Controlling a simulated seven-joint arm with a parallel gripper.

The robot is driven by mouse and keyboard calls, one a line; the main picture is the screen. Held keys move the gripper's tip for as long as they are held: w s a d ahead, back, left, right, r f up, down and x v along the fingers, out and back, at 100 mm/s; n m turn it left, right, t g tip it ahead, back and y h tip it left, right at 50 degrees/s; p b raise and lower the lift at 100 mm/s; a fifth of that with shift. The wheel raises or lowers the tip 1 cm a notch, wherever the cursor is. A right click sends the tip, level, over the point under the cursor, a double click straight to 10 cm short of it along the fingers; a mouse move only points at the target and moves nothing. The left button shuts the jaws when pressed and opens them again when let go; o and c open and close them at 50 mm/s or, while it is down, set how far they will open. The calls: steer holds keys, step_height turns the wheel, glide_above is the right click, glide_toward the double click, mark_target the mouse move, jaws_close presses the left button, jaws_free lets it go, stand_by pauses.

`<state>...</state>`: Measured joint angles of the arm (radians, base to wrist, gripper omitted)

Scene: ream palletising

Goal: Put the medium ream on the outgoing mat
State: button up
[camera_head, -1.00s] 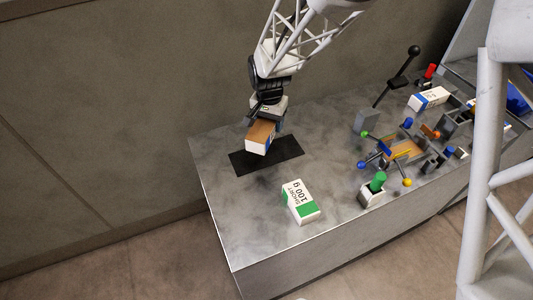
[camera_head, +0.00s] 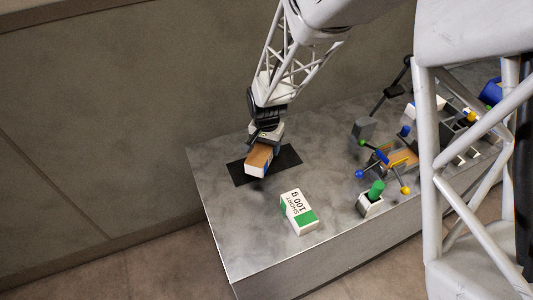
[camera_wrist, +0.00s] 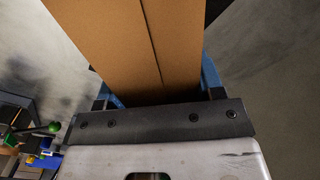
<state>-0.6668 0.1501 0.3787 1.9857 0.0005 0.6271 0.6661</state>
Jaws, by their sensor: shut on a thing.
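My gripper (camera_head: 264,146) is shut on a ream, taken as the medium ream (camera_head: 257,162), with a brown top, white sides and a blue band. Its label cannot be read. In the wrist view the ream's brown face (camera_wrist: 140,40) fills the space between my blue fingers. The black outgoing mat (camera_head: 288,157) lies flat near the table's back left edge. The ream is over the mat and hides its middle. I cannot tell whether it touches the mat or is slightly above it.
A white and green ream marked SHORT 100 g (camera_head: 299,212) lies in front of the mat. To the right stand a small holder with a green cylinder (camera_head: 376,189), a grey block (camera_head: 364,128) and a fixture with coloured knobs (camera_head: 385,160). The table's front left is clear.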

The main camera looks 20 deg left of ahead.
stand_by(0.3)
steer(key=shift+f, duration=1.85)
steer(key=shift+f, duration=0.1)
steer(key=o, duration=1)
step_height(320, 180, up, 12)
steer(key=shift+r, duration=0.1)
